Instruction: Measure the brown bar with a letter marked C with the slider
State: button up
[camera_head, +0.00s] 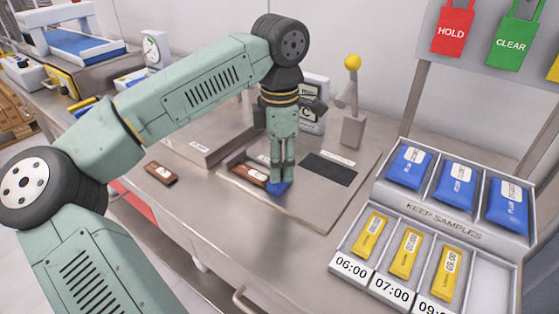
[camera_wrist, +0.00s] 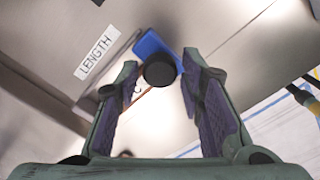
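A brown bar (camera_head: 248,173) with a pale label lies on the metal measuring plate, left of my gripper (camera_head: 281,180). In the wrist view a letter C shows beside the left finger, with only a thin brown edge near it. The blue slider (camera_head: 279,188) is under my fingertips. In the wrist view the blue slider (camera_wrist: 150,42) carries a round black knob (camera_wrist: 159,71), which sits between my two fingers. The fingers are apart, with a narrow gap visible on the knob's left side; contact on its right is unclear.
A LENGTH label (camera_wrist: 95,56) marks the fixture. Another brown bar (camera_head: 161,173) lies on the table to the left. A dark pad (camera_head: 328,169) is right of my gripper. A KEEP SAMPLES rack (camera_head: 440,222) with blue and yellow packs stands at the right.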

grip_shut()
dwell(0.5)
jog(key=s+d, duration=0.1)
jog(key=s+d+b, duration=0.1)
jog(key=d, duration=0.1)
jog(key=shift+s+d, duration=0.1)
jog(key=shift+s, duration=0.05)
jog(key=shift+o, duration=1.7)
grip_release()
notch_tip(320, 180, up, 12)
jog(key=shift+d, duration=0.1)
